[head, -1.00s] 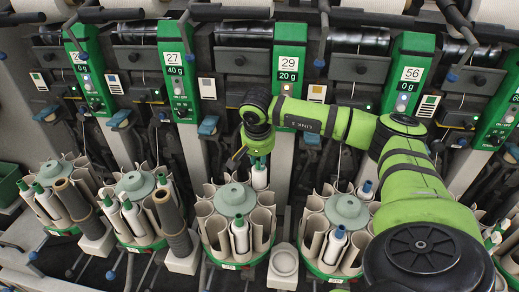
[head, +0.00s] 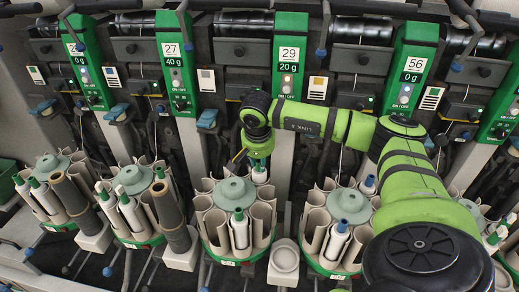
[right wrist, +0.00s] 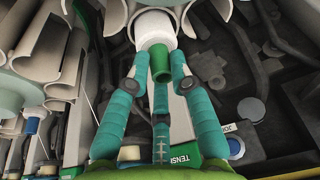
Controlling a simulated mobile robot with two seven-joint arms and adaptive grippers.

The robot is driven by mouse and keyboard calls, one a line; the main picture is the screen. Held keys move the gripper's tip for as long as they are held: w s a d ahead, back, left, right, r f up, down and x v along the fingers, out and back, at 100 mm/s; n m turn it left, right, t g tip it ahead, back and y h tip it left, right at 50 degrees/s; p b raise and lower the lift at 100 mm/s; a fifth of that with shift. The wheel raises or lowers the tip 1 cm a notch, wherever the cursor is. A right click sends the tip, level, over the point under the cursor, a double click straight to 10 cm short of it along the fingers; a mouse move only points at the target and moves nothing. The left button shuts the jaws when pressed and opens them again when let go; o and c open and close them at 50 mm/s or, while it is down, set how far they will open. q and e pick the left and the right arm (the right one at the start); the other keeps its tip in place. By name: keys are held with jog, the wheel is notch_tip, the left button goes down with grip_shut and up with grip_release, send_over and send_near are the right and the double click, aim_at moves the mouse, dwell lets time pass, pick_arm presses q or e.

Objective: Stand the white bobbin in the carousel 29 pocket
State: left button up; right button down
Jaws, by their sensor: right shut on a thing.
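My right gripper (right wrist: 157,78) is shut on the green top of the white bobbin (right wrist: 153,27). In the head view the right gripper (head: 258,152) points down at the back of the carousel (head: 234,192) below the panel numbered 29 (head: 289,70). The white bobbin (head: 259,174) hangs upright beneath it, its lower part hidden behind the carousel's pale sleeves. In the right wrist view the bobbin's far end lies among curved sleeves (right wrist: 195,12); how deep it sits, I cannot tell. My left gripper is not in view.
A green-tipped bobbin (head: 239,228) stands at the front of the same carousel. Neighbouring carousels (head: 134,181) and (head: 349,207) hold more bobbins. Brown tubes (head: 168,215) stand at the left. An empty round holder (head: 285,255) is in front. Machine panels rise close behind.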

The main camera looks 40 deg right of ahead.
jog(key=shift+f+b, duration=0.7)
jog(key=shift+f, duration=0.3)
jog(key=c, duration=1)
grip_release()
jog(key=shift+r, duration=0.1)
jog(key=v, duration=1.2)
